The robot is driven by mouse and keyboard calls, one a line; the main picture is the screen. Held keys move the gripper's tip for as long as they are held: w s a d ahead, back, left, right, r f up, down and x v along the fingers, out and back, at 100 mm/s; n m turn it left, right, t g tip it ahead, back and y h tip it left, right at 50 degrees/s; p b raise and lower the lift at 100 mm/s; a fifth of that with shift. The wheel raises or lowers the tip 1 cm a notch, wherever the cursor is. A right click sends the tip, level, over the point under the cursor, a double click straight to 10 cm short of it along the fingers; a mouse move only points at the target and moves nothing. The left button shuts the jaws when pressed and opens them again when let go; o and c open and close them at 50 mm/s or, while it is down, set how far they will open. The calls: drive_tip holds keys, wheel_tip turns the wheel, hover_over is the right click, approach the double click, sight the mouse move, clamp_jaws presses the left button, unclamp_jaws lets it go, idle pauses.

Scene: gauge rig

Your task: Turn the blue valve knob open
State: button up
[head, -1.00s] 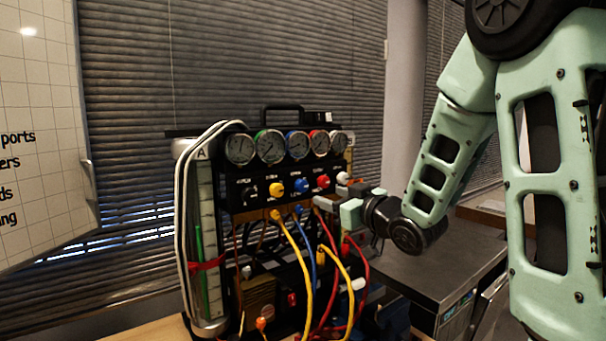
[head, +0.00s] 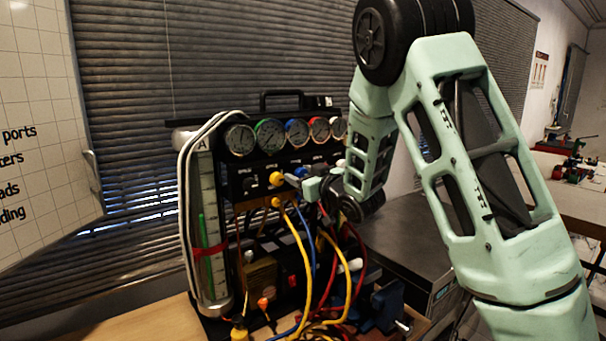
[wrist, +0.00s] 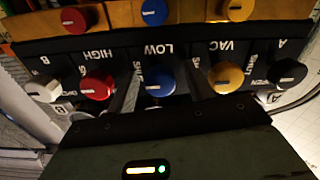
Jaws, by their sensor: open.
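The blue valve knob (wrist: 159,80) is the middle one of a row on the black panel, under upside-down LOW lettering in the wrist view. A pale line marks its face. My gripper (wrist: 157,92) is open, with one dark finger on each side of the blue knob; I cannot tell whether either touches it. In the head view the blue knob (head: 301,171) is partly hidden behind my gripper (head: 294,181), which reaches in from the right.
Beside it are a red knob (wrist: 97,84) and a yellow knob (wrist: 225,78), close to the fingers. A white knob (wrist: 43,91) and a black knob (wrist: 287,73) lie farther out. Gauges (head: 270,138) sit above; yellow hoses (head: 303,260) hang below.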

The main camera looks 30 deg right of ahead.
drive_tip(key=c, duration=1)
drive_tip(key=shift+o, duration=0.2)
drive_tip(key=shift+f+b, duration=0.1)
drive_tip(key=shift+b, duration=0.35)
drive_tip(key=n+b, duration=0.3)
drive_tip(key=b, duration=0.1)
drive_tip(key=shift+f, duration=0.2)
drive_tip(key=n+b, duration=0.6)
drive_tip(key=b, duration=0.2)
drive_tip(key=shift+b, duration=0.3)
drive_tip(key=n+b, duration=0.5)
drive_tip(key=b, duration=0.2)
drive_tip(key=shift+n, duration=0.3)
drive_tip(key=n+b, duration=0.1)
drive_tip(key=b, duration=0.1)
drive_tip(key=n+b, duration=0.2)
drive_tip(key=shift+r, duration=0.25)
drive_tip(key=shift+n, duration=0.3)
